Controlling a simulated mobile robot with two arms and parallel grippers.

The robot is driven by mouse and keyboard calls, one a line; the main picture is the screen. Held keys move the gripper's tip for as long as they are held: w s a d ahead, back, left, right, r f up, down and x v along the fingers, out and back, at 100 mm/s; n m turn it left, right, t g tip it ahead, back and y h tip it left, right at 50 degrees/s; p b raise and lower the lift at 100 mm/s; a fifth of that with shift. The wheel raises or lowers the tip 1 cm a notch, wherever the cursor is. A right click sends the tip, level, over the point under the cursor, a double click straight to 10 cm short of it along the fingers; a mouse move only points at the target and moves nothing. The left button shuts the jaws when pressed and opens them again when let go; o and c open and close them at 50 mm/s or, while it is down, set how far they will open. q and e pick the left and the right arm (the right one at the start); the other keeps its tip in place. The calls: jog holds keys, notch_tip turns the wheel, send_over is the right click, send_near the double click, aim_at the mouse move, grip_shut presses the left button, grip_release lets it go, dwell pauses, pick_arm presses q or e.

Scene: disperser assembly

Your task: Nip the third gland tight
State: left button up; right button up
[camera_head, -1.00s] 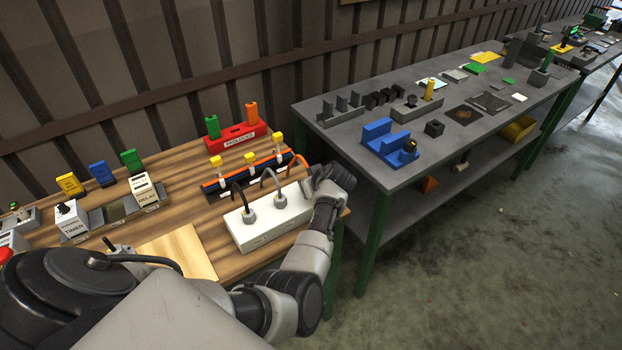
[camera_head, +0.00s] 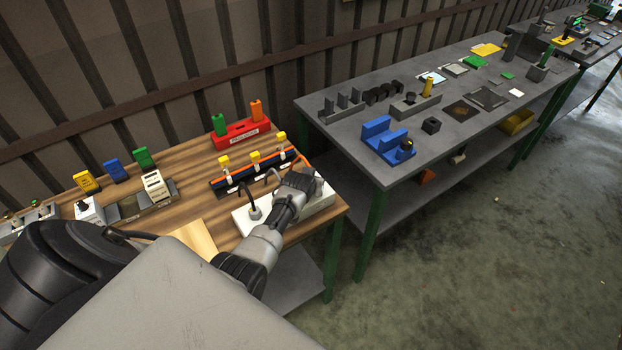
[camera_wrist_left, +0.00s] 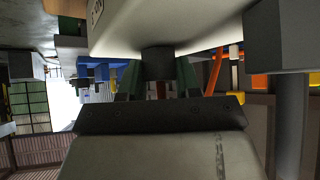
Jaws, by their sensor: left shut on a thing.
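The white box (camera_head: 243,223) stands near the right end of the wooden bench. One grey gland (camera_head: 254,213) with a dark cable shows at its left. My left gripper (camera_head: 301,188) is over the box's right part and covers the other glands in the head view. In the left wrist view, the white box (camera_wrist_left: 130,20) is at the top. A dark round gland (camera_wrist_left: 158,62) sticks out of it between the green fingers of my left gripper (camera_wrist_left: 158,82), which is shut on it. Which gland this is cannot be told from that view alone. My right gripper is not in view.
Behind the box are a dark rail with yellow-topped clips (camera_head: 255,158) and a red padlock stand (camera_head: 238,137). Several modules (camera_head: 157,188) stand at the left. A grey table (camera_head: 455,145) with a blue fixture (camera_head: 377,142) is to the right, across a gap.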

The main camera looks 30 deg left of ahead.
pick_arm(q)
jog(key=shift+m+h, duration=0.3)
jog(key=shift+m, duration=0.1)
jog(key=o, duration=0.9)
jog(key=shift+o, duration=0.2)
jog(key=shift+s+r, duration=0.1)
jog(key=v, duration=1)
jog(key=shift+s+b, duration=0.2)
jog(key=shift+b, duration=0.15)
jog(key=shift+d+r, duration=0.1)
jog(key=shift+r, duration=0.05)
